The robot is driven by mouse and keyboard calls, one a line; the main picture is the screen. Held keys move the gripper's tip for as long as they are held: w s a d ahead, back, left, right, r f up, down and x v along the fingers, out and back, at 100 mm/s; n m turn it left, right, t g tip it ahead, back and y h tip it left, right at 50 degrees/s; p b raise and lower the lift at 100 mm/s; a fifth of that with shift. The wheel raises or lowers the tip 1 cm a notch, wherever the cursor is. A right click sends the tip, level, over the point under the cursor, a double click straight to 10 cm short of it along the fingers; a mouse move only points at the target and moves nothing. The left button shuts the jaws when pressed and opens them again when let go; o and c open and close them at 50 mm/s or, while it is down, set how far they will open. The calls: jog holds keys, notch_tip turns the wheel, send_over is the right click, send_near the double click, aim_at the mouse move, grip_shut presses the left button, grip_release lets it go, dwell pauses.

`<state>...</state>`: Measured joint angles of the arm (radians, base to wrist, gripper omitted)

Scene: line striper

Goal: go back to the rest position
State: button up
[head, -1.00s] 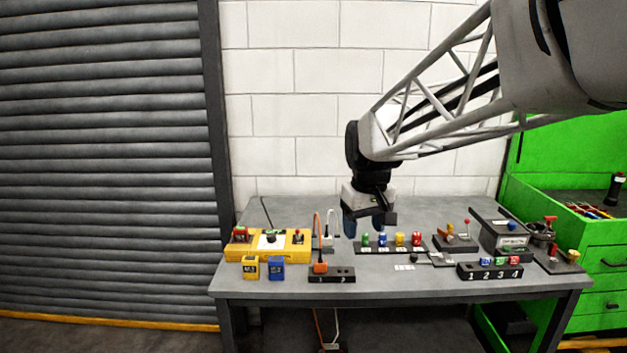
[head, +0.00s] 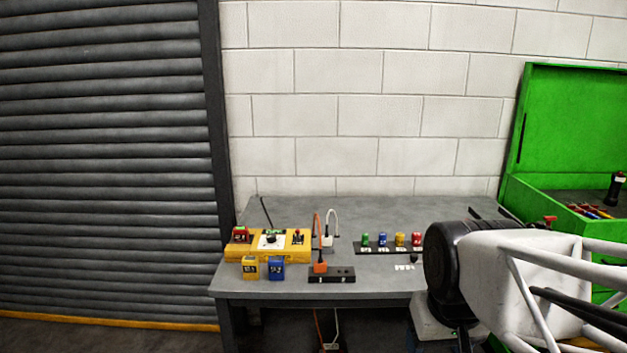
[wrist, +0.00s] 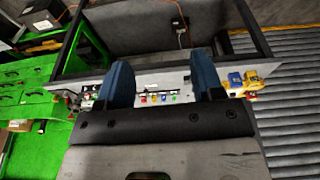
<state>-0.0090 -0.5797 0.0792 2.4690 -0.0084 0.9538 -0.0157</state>
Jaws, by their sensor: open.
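My gripper (wrist: 165,82) shows in the wrist view as two blue fingers set wide apart, with nothing between them in its grasp. It is open and well away from the workbench (wrist: 180,78), whose top lies beyond the fingertips. In the head view my arm reaches down at the right, in front of the bench (head: 375,288), and the fingers are hidden or out of frame there. My arm covers the right part of the bench top.
On the bench are a yellow control box (head: 268,246), a yellow block (head: 250,267), a blue block (head: 276,267), a black socket strip (head: 332,276) and a rack of coloured pieces (head: 388,249). A green tool cabinet (head: 570,130) stands at the right.

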jog(key=s, duration=0.1)
jog(key=s+f, duration=0.1)
jog(key=s, duration=0.1)
jog(key=shift+s+d+f+m, duration=0.15)
jog(key=shift+d+f+m, duration=0.15)
jog(key=shift+f, duration=0.1)
